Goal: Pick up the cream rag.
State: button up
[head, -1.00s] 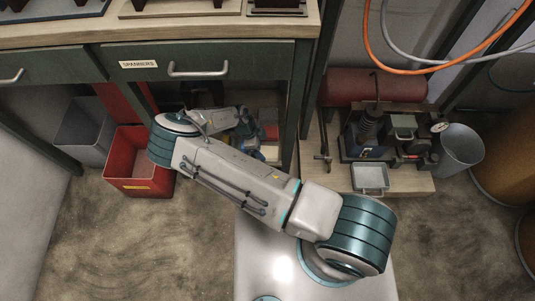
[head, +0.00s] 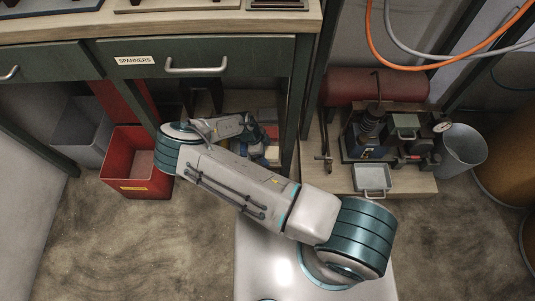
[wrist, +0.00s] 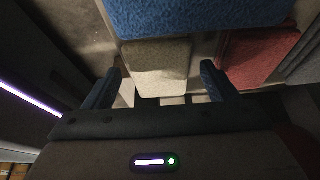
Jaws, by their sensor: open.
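The cream rag (wrist: 158,64) is a flat, folded pale cloth in the wrist view, just beyond my gripper. My gripper (wrist: 162,82) is open, with one dark blue finger toward each side of the rag. The fingers look apart from the cloth; their exact height relative to it is hard to tell. In the head view my arm reaches under the workbench, and its end is partly hidden by the arm and the shadow there.
A blue rag (wrist: 195,15) lies against the cream one at the top of the wrist view. A red rag (wrist: 252,58) and a grey cloth (wrist: 304,62) lie to the right. The bench drawer (head: 200,58) overhangs; a red bin (head: 137,185) stands left.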

jog(key=shift+f, duration=0.15)
jog(key=shift+c, duration=0.3)
jog(key=c, duration=1)
